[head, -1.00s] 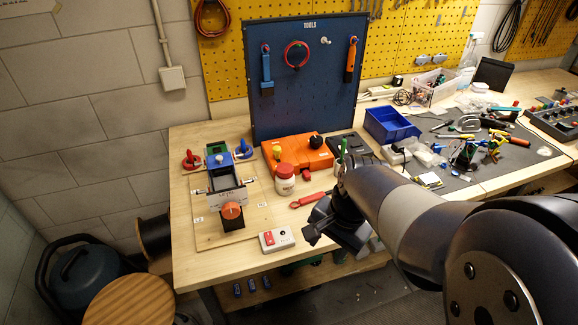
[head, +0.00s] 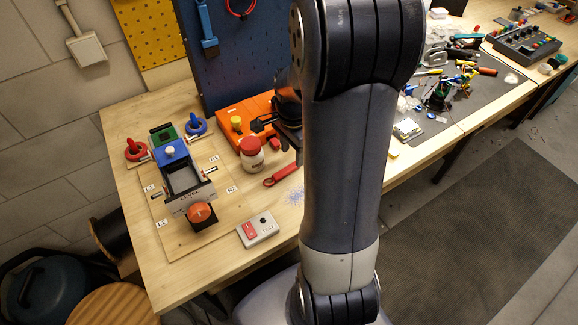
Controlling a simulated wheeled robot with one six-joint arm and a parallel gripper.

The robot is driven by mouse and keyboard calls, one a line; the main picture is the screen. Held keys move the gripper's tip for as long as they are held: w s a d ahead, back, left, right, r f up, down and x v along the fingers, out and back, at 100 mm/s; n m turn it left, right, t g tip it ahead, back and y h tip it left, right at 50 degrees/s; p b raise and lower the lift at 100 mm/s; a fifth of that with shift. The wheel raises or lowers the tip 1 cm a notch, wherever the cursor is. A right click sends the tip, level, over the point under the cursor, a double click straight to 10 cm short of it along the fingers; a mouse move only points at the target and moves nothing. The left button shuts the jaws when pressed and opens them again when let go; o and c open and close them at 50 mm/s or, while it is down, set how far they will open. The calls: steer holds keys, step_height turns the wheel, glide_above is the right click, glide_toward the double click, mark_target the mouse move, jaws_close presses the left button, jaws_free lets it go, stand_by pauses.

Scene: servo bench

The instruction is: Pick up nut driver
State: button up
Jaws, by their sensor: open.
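I cannot tell for certain which thing is the nut driver. A blue-handled tool (head: 207,32) hangs on the dark blue tool board (head: 237,70), its top cut off by the frame. A red tool with a ring end (head: 283,175) lies on the bench in front of the white jar. My gripper (head: 262,130) is open, over the orange case (head: 260,108) in the picture, just above and right of the jar. Nothing shows between its fingers. My arm hides the right part of the board and case.
The red-lidded white jar (head: 251,155) stands close below my gripper. A wooden fixture board (head: 180,235) with a clamp-like rig is to the left, and a grey box with a red switch (head: 257,230) is at the front. A red ring (head: 240,8) hangs on the board.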

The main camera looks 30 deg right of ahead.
mark_target(290, 167)
steer(key=shift+w+a+f+p, duration=0.1)
steer(key=shift+f+p, duration=0.25)
steer(key=shift+f, duration=1)
steer(key=shift+w+a+f+p, duration=0.1)
steer(key=shift+f+p, duration=0.2)
steer(key=shift+f, duration=1.05)
steer(key=shift+c, duration=0.3)
jaws_close()
steer(key=shift+r, duration=0.15)
step_height(290, 167, up, 10)
steer(key=b, duration=0.1)
